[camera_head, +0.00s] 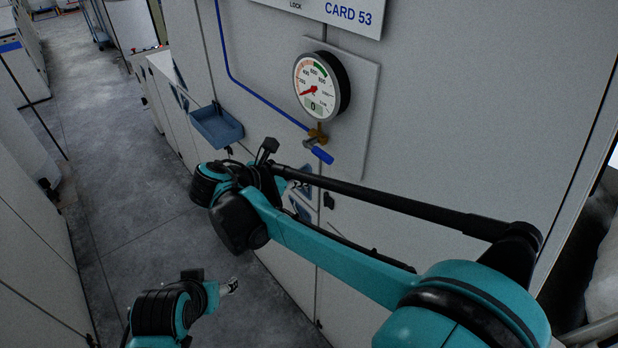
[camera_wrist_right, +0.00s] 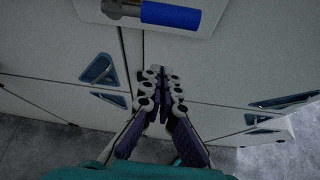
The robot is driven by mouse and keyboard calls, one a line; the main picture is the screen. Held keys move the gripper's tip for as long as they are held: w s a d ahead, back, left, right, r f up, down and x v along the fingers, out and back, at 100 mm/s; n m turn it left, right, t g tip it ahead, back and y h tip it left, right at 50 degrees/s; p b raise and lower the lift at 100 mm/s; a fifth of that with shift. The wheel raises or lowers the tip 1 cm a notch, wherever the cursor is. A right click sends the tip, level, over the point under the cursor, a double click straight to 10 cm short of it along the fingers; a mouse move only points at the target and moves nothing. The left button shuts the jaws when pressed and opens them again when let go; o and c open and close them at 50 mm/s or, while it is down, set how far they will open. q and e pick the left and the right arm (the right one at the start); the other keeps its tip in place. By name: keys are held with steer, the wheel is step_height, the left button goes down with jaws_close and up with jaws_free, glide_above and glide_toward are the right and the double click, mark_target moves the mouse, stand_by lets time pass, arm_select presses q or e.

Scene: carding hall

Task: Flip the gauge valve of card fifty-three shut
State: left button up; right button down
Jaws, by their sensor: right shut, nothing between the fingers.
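The gauge valve (camera_head: 317,135) is a small brass fitting below a round dial gauge (camera_head: 316,87), under the CARD 53 sign (camera_head: 348,13). Its blue lever (camera_head: 322,155) points down and right in the head view, roughly continuing the line of the blue tube. In the right wrist view the blue lever (camera_wrist_right: 171,16) lies level at the top, with brass (camera_wrist_right: 121,8) to its left. My right gripper (camera_wrist_right: 163,76) is shut and empty, below the lever and apart from it in that view. My left gripper (camera_head: 231,287) hangs low over the aisle; its fingers are too small to read.
A blue tray (camera_head: 216,126) sticks out from the machine side left of the gauge. A thin blue tube (camera_head: 258,98) runs down the panel to the valve. The grey aisle floor (camera_head: 110,150) is open at left. My right arm crosses in front of the lower panel.

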steer(key=v, duration=0.8)
steer(key=shift+w+r, duration=0.2)
steer(key=shift+r, duration=0.05)
steer(key=shift+d, duration=0.1)
steer(key=shift+f, duration=0.1)
